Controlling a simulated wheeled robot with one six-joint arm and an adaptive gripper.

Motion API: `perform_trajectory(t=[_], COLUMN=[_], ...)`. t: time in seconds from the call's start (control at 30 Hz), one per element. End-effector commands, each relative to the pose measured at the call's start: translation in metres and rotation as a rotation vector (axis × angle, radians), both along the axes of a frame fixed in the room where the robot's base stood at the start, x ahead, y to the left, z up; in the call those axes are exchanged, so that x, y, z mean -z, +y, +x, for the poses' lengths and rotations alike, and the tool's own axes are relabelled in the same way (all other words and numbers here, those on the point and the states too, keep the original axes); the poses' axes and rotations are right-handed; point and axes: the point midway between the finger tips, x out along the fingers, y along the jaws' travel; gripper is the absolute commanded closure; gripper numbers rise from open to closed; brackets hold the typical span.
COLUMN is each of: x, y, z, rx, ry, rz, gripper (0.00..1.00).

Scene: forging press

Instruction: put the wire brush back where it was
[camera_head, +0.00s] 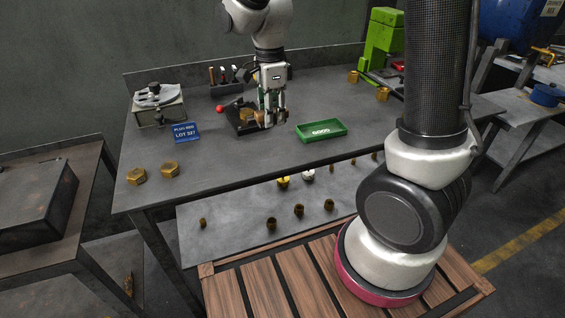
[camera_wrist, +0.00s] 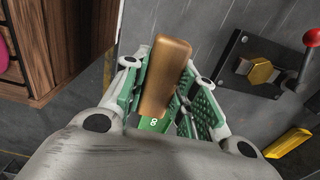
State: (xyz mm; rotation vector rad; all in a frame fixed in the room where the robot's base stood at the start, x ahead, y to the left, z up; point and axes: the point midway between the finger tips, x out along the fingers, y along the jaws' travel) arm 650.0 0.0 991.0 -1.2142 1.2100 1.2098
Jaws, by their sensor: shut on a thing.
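The wire brush (camera_wrist: 165,75) shows in the wrist view as a brown, block-like wooden body. It lies lengthwise between the green-padded fingers of my gripper (camera_wrist: 167,80), which is shut on it. Its bristles are not visible. In the head view my gripper (camera_head: 272,120) points down over the grey workbench, between the black fixture (camera_head: 238,127) and the green GOOD tray (camera_head: 321,131). The brush is hard to make out there against the fingers and fixture. How far it is above the bench cannot be told.
The fixture has a red-ball lever (camera_wrist: 312,38) and a brass hex piece (camera_wrist: 260,71). Brass nuts (camera_head: 137,176) lie front left. The bench's front middle is clear.

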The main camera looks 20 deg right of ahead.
Motion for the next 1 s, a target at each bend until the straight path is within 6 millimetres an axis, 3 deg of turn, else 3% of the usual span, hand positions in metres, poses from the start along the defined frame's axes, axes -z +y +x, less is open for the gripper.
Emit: perform_trajectory(t=[0.2,0.6,1.0], x=[0.041,0.093,0.099], y=[0.0,0.0,0.0], z=[-0.001,0.0,0.0], rx=[0.003,0.003,0.003], ry=[0.005,0.003,0.001], rz=[-0.002,-0.001,-0.001], gripper=[0.91,0.91,0.91])
